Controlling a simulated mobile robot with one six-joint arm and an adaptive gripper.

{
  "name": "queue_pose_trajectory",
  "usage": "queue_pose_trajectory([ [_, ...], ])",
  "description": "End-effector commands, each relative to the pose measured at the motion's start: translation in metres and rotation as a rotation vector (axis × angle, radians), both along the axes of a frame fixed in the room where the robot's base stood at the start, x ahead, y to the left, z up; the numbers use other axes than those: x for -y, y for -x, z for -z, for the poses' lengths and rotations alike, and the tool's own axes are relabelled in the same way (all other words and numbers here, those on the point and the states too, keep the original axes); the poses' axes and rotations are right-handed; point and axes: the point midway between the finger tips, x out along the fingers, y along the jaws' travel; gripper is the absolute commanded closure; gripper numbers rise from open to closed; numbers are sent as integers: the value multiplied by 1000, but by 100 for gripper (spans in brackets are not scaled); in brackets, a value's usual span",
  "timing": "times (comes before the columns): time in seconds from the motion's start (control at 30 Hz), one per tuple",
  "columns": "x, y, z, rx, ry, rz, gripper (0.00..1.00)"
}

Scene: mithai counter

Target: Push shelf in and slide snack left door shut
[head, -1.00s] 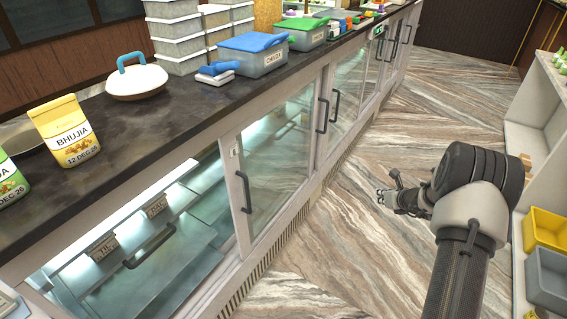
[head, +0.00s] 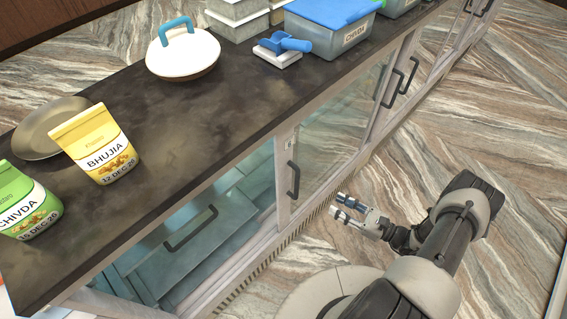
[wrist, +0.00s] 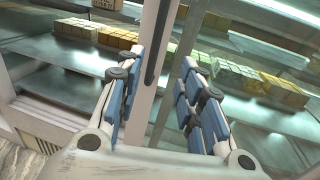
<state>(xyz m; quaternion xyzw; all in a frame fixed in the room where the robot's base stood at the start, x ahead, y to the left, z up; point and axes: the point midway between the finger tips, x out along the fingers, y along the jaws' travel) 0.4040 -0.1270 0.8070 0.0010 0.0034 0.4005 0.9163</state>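The snack cabinet's left opening is uncovered, and a grey shelf (head: 215,212) with a black bar handle (head: 190,228) shows inside it. I cannot tell how far out the shelf stands. A glass sliding door (head: 325,140) with a black upright handle (head: 293,179) stands to the right of the opening. My gripper (head: 345,202) is in front of the cabinet, low and right of that handle. In the wrist view my gripper (wrist: 157,95) is open, its blue-padded fingers apart. A white upright frame with a dark handle (wrist: 154,45) shows beyond and between the fingertips; no contact is visible.
The dark countertop (head: 190,110) holds a yellow Bhujia packet (head: 95,145), a green Chivda packet (head: 27,200), a white lidded pot (head: 182,52), a blue-handled tool (head: 284,43) and a blue-lidded box (head: 335,25). Sweets (wrist: 245,78) sit inside the cabinet. Floor to the right is clear.

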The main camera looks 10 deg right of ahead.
Motion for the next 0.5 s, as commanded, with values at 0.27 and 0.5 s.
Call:
queue_pose_trajectory([
  [0.27,-31,-25,0,4,-3,-8,65],
  [0.5,-70,-61,0,3,-2,-8,65],
])
